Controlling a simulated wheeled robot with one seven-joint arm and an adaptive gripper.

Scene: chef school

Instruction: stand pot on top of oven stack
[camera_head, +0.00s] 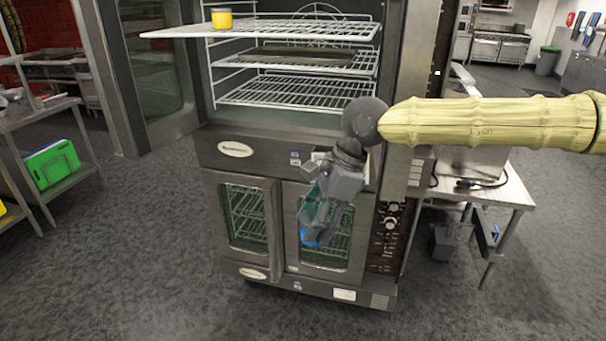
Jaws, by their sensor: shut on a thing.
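The oven stack (270,155) stands in front of me, a steel double oven. Its upper compartment is open and its lower doors are shut. Its top is out of view. My gripper (312,222) hangs in front of the lower right door, pointing down. It is shut on a small blue and teal thing (310,236), mostly hidden by the gripper; I cannot tell whether this is the pot. A small yellow pot-like container (221,19) stands upright on the pulled-out top rack, apart from my gripper.
The upper oven door (160,75) is swung open at the left. The white top rack (265,31) sticks out leftward. A steel table (515,190) stands right, a shelf (75,165) with green boards left. The floor in front is clear.

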